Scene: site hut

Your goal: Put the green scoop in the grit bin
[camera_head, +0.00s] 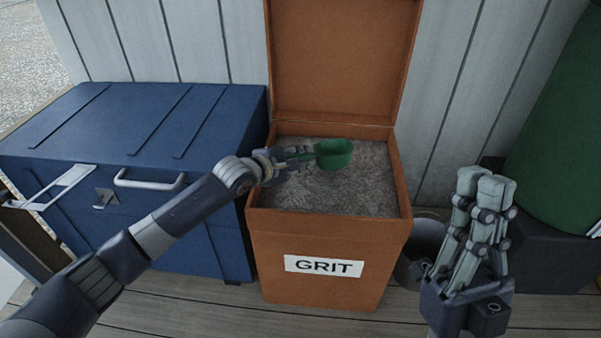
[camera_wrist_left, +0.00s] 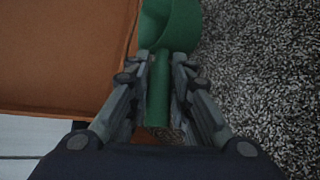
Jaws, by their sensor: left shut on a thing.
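The green scoop (camera_head: 334,153) is over the open grit bin (camera_head: 322,238), above the grey grit inside. My left gripper (camera_head: 305,154) is shut on the scoop's handle. In the left wrist view the green handle (camera_wrist_left: 158,90) lies between the two fingers of my left gripper (camera_wrist_left: 160,70), with the scoop's bowl beyond the fingertips. The gap between scoop and grit is hard to judge. My right gripper (camera_head: 485,186) is at the right, away from the bin, with its fingers pointing up and near each other. Whether it is open or shut is unclear.
The bin's orange lid (camera_head: 345,60) stands up at the back against the grey panelled wall. A blue chest (camera_head: 130,150) stands close on the left. A grey bucket (camera_head: 420,240) is right of the bin, partly behind my right gripper. A large green container (camera_head: 560,130) is at far right.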

